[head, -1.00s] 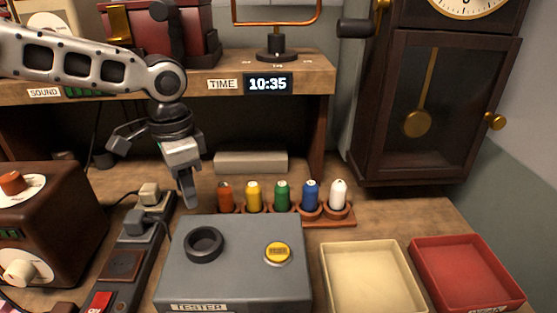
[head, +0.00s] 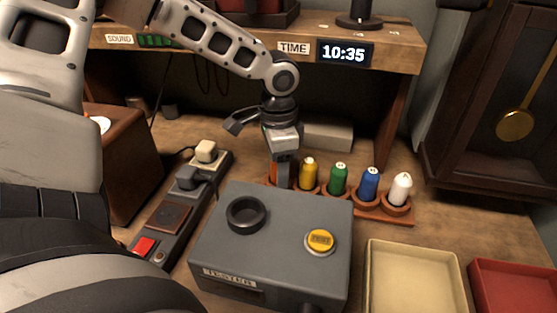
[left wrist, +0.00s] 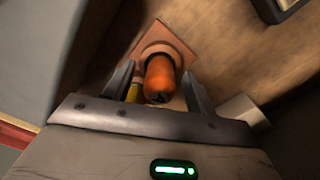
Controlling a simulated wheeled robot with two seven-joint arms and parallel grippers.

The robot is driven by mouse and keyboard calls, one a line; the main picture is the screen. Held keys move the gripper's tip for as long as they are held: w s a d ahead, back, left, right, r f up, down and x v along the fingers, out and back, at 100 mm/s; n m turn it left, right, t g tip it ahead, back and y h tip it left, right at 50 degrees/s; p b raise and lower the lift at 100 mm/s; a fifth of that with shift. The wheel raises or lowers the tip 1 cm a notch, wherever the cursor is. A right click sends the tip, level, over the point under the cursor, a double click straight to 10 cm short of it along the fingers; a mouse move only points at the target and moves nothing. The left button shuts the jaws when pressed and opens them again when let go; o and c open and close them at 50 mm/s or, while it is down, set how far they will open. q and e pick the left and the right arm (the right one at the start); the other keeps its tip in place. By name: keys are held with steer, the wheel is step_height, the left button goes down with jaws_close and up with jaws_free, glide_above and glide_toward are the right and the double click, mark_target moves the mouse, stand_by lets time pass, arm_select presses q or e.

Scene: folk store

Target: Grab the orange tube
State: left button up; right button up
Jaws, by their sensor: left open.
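The orange tube (left wrist: 159,76) stands in its round holder at the left end of the wooden rack (head: 400,219). In the left wrist view it sits between the two fingers of my left gripper (left wrist: 160,88), which are open with the tube apart from a firm grip. In the head view my left gripper (head: 283,172) reaches down over the tube and hides most of it; a strip of orange (head: 273,172) shows beside the finger. The yellow tube (head: 309,174) stands just to its right. My right gripper is not in view.
Green (head: 339,179), blue (head: 369,184) and white (head: 400,189) tubes fill the rack to the right. A grey tester box (head: 215,255) stands in front, with a power strip (head: 172,218) at left. A cream tray (head: 455,265) and red tray (head: 540,265) are at right.

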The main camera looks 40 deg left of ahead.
arm_select(q)
steer(key=c, duration=0.9)
steer(key=shift+o, duration=0.2)
steer(key=shift+r, duration=0.1)
